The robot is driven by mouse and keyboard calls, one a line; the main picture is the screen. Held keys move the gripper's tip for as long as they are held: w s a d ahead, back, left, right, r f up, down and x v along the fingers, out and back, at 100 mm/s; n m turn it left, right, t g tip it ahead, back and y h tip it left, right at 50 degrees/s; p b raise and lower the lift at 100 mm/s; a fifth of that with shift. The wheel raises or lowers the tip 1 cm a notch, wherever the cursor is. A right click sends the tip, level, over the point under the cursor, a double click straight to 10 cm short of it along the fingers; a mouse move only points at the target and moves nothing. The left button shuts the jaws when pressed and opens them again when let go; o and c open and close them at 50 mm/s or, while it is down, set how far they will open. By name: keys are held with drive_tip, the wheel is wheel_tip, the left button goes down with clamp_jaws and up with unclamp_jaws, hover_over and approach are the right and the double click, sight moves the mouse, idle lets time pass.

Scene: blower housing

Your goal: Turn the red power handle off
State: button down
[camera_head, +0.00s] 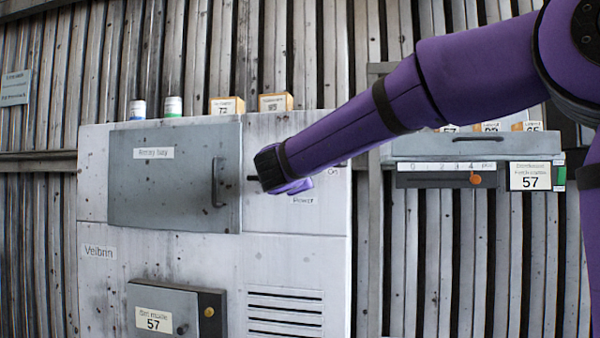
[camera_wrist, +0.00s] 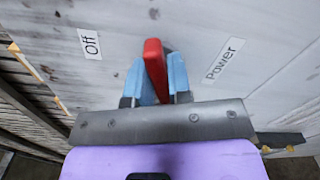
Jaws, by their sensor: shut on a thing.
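The red power handle (camera_wrist: 154,66) shows in the wrist view, standing out from the pale cabinet face. My gripper (camera_wrist: 160,80) is shut on it, with one blue finger on each side. An "Off" label (camera_wrist: 90,44) is to the left of the handle and a "Power" label (camera_wrist: 224,58) to the right. In the head view my gripper (camera_head: 292,188) is at the right part of the cabinet front (camera_head: 290,260), and my wrist hides the red handle. The "Power" label (camera_head: 303,199) and part of an "On" label (camera_head: 333,171) show beside it.
A grey "Relay bay" door (camera_head: 170,190) with a dark handle is left of my gripper. Small boxes and cans (camera_head: 225,106) stand on the cabinet top. A lower panel (camera_head: 175,312) has knobs. A grey wall unit (camera_head: 440,150) with a slider is at the right.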

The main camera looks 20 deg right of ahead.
drive_tip(key=n, duration=0.7)
drive_tip(key=shift+d+r, duration=0.25)
drive_tip(key=shift+d, duration=0.05)
drive_tip(key=n, duration=0.6)
drive_tip(key=shift+n, duration=0.3)
drive_tip(key=c, duration=1.1)
unclamp_jaws()
drive_tip(key=shift+w, duration=0.1)
drive_tip(key=shift+w+f, duration=0.1)
drive_tip(key=shift+f, duration=0.05)
drive_tip(key=shift+a+f, duration=0.1)
